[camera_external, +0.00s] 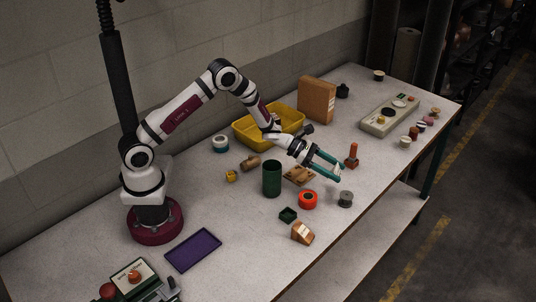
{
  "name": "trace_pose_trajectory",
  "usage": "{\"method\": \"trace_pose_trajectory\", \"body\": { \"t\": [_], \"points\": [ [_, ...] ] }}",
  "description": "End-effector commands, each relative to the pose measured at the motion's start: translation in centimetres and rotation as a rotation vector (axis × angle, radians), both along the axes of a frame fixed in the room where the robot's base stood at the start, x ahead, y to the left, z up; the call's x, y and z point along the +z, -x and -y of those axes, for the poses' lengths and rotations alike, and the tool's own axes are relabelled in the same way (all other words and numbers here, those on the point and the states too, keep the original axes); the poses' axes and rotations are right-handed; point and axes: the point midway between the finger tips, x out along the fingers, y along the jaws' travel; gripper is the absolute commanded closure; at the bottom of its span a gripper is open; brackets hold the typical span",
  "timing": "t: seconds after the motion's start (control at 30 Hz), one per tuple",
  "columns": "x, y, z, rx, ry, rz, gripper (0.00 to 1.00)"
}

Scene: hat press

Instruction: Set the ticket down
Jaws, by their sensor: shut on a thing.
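My gripper (340,171) has teal fingers and reaches out over the middle of the table. It is shut on a small pale piece, which looks like the ticket (336,170), held between the fingertips. The ticket is small in this view, and its print and exact tilt cannot be told. It appears to be above the table top, though the height is hard to judge.
A red-brown stamp-like thing (352,156) stands just right of the fingers. A grey spool (345,199), orange ring (308,199) and green cup (272,178) stand nearby. A purple tray (193,250) lies front left. A yellow bin (285,116) stands behind. The right front table has free room.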

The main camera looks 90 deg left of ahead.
Motion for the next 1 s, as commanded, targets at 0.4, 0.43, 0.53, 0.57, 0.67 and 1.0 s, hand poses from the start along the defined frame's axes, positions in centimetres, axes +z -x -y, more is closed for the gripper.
{"method": "trace_pose_trajectory", "body": {
  "t": [0.4,0.43,0.53,0.57,0.67,1.0],
  "points": [
    [-6.4,-1.5,-6.9,-0.001,0.003,-0.003,0.83],
    [-7.0,-1.5,-6.9,-0.001,0.003,-0.003,0.83],
    [-8.2,-1.5,-6.9,-0.001,0.001,-0.001,0.83],
    [-8.3,-1.5,-6.9,-0.001,0.001,-0.001,0.83],
    [-8.3,-1.5,-6.9,-0.001,0.0,0.0,0.83],
    [-8.5,-1.5,-6.8,-0.001,0.0,0.0,0.09]
  ]
}}
